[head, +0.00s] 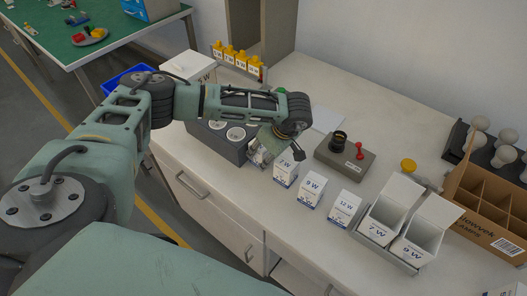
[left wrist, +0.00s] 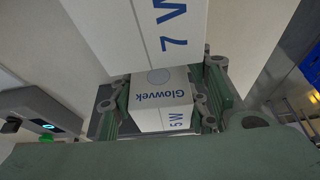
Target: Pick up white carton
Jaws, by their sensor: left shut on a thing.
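My left gripper (head: 262,153) reaches over the bench beside the row of small white cartons. In the left wrist view it (left wrist: 168,108) is shut on a white carton (left wrist: 158,98) marked "Glowvek" and "5 W", which sits between its fingers. In the head view the held carton is mostly hidden by the gripper. Right by it stands a white 7 W carton (head: 286,168), which also shows large in the left wrist view (left wrist: 150,38). A 9 W carton (head: 311,190) and a 12 W carton (head: 344,207) stand farther right, upright. My right gripper is not in view.
A grey block with round sockets (head: 237,133) lies behind the gripper. Open white boxes marked 7 W (head: 379,229) and 9 W (head: 415,247) stand at the front right, beside a divided cardboard box (head: 488,219). A tester with a red knob (head: 344,158) sits behind the cartons.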

